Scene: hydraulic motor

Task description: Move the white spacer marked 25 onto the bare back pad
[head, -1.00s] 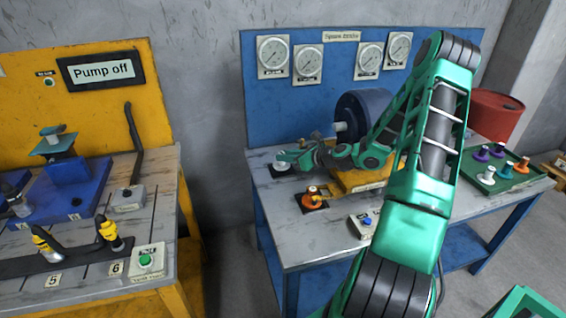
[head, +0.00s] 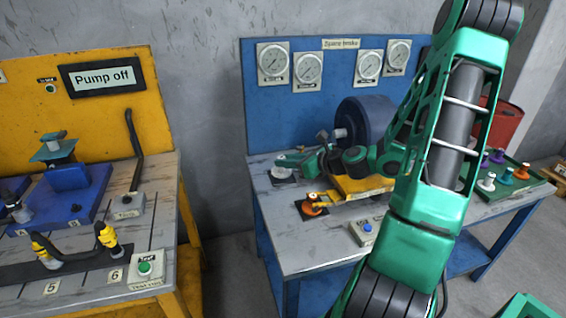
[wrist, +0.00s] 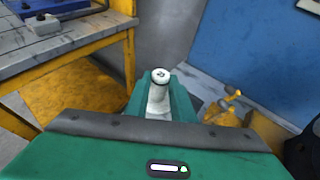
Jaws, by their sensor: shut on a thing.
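My gripper (head: 286,161) is at the back left of the blue bench, by the dark back pad (head: 284,178). In the wrist view its green fingers are shut on a white spacer (wrist: 158,94), upright with its round top showing. The number on the spacer cannot be read. In the head view the fingers largely cover the spacer, so I cannot tell whether it touches the pad. An orange spacer (head: 314,207) sits on the front pad, nearer the bench's front edge.
A dark blue motor drum (head: 362,120) and a yellow mount (head: 360,184) stand right of my gripper. A green tray (head: 525,180) with several coloured spacers is at the right. A control box with a blue button (head: 366,230) is in front. The yellow bench (head: 160,190) lies left.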

